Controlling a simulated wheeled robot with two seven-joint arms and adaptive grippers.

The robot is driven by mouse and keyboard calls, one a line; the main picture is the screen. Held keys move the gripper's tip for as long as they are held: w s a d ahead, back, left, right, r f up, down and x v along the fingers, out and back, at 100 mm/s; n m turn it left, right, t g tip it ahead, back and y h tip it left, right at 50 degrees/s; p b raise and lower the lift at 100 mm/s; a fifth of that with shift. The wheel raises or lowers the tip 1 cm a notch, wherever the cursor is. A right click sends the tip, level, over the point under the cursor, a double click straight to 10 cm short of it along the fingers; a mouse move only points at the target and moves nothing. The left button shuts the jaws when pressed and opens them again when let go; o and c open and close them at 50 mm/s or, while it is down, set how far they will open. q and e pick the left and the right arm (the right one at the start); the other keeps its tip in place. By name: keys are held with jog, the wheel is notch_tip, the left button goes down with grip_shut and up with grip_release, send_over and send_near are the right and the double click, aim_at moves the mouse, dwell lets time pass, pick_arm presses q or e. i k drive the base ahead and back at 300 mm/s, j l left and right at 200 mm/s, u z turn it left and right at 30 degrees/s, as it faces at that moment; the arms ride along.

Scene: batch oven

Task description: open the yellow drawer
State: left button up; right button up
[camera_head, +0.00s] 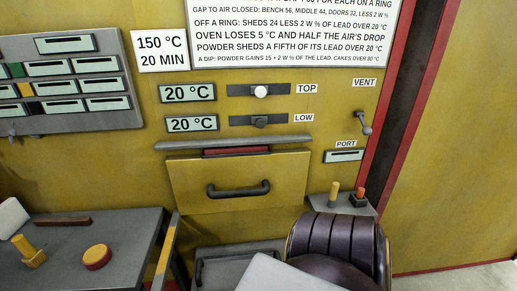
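A yellow front panel (280,167) with a dark bow-shaped handle (238,189) sits in the middle of the yellow oven wall. It looks shut or nearly so, with a red strip (237,152) and a grey ledge along its top edge. I cannot tell for sure whether this is the yellow drawer. Neither gripper shows, and nothing touches the handle. A dark ribbed part, probably of my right arm, covers the area to the lower right of the panel.
A grey bench (130,228) at lower left carries a red-and-yellow round button (97,257) and a yellow peg on a block (28,252). A grey box-like thing (225,265) lies below the panel.

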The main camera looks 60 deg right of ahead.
aim_at(201, 183)
jog(key=z, duration=1.85)
jog(key=k, duration=0.3)
